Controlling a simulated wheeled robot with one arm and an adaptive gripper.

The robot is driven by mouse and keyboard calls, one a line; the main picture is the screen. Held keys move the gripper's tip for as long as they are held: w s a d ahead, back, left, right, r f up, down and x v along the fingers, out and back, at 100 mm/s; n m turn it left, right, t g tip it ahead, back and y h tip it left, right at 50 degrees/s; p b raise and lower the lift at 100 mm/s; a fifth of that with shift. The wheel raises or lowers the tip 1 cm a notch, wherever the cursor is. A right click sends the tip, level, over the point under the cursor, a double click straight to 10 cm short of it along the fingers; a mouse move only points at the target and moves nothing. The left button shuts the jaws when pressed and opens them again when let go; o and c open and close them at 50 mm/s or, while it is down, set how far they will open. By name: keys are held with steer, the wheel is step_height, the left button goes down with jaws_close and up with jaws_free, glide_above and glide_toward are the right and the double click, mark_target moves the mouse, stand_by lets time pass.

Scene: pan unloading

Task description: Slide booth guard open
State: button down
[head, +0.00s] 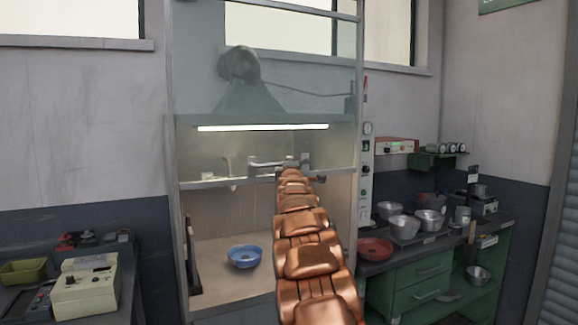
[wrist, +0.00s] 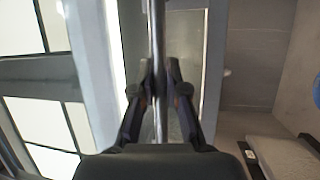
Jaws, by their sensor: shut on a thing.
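The booth guard (head: 205,183) is a clear sliding pane with a grey bottom rail. The rail crosses the booth at about mid-height, with a gap below it. A metal bar handle (head: 262,162) runs along the guard just above the rail. My copper-coloured arm reaches up to it, and my gripper (head: 293,164) is at the handle's right part. In the wrist view the handle (wrist: 156,35) runs upright in the picture, and both fingers of my gripper (wrist: 159,78) are closed around it. The arm hides part of the rail.
A blue bowl (head: 244,258) sits on the booth floor below the guard. At right, a green bench (head: 420,282) holds metal pans (head: 399,227) and a red bowl (head: 374,249). A beige device (head: 84,290) stands on the left bench.

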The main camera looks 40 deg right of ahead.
steer(key=c, duration=1.2)
jaws_free()
steer(key=shift+s+a, duration=0.1)
steer(key=shift+v, duration=5.85)
